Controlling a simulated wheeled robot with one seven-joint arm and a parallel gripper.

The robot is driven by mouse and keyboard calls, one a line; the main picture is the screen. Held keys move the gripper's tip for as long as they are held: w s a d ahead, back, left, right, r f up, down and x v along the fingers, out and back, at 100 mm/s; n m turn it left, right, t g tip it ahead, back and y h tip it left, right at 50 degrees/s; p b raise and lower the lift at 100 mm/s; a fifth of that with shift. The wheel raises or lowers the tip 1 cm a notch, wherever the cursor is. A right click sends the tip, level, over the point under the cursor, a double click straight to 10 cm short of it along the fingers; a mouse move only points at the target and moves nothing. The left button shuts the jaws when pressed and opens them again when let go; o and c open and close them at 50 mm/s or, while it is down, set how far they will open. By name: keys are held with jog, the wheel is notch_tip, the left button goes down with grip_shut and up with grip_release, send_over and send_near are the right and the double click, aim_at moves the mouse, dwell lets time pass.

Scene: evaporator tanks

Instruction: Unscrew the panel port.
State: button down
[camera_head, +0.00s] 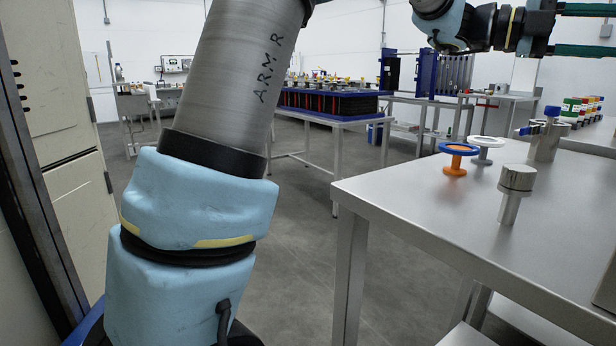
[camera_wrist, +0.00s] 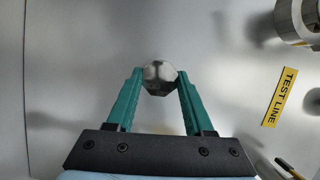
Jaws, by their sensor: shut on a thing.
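The panel port shows in the wrist view as a small shiny metal cap with a faceted outline (camera_wrist: 160,73), on a smooth grey panel (camera_wrist: 75,60). My gripper (camera_wrist: 160,78) has its two teal fingers on either side of the cap, shut on it. In the head view my gripper's teal fingers (camera_head: 588,30) reach to the right and run out of the picture at the top right. The port is outside the head view. The wrist view does not show the port's thread.
A yellow "TEST LINE" label (camera_wrist: 280,97) and a round metal fitting (camera_wrist: 298,22) lie right of the port. A steel table (camera_head: 450,215) holds a metal capped post (camera_head: 514,190), an orange-and-blue spool (camera_head: 457,158) and a white-topped one (camera_head: 485,148). The floor left of it is clear.

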jog(key=n+p, duration=0.1)
jog(key=p, duration=0.1)
jog(key=shift+r+p, duration=0.3)
jog(key=n+y+p, duration=0.1)
jog(key=n+p, duration=0.1)
jog(key=p, duration=0.6)
jog(key=shift+r+n+y, duration=0.1)
jog(key=shift+n+y, duration=0.2)
jog(key=shift+n, duration=0.1)
jog(key=shift+f+p, duration=0.25)
jog(key=shift+p, duration=0.15)
jog(key=n+p, duration=0.1)
jog(key=p, duration=0.1)
jog(key=shift+r+p, duration=0.25)
jog(key=shift+p, duration=0.15)
jog(key=n+y+p, duration=0.2)
jog(key=p, duration=0.7)
jog(key=shift+w+d+r+n, duration=0.1)
jog(key=shift+n, duration=0.3)
jog(key=shift+f+n+p, duration=0.25)
jog(key=shift+n+p, duration=0.05)
jog(key=shift+p, duration=0.5)
jog(key=shift+r+p, duration=0.25)
jog(key=shift+p, duration=0.65)
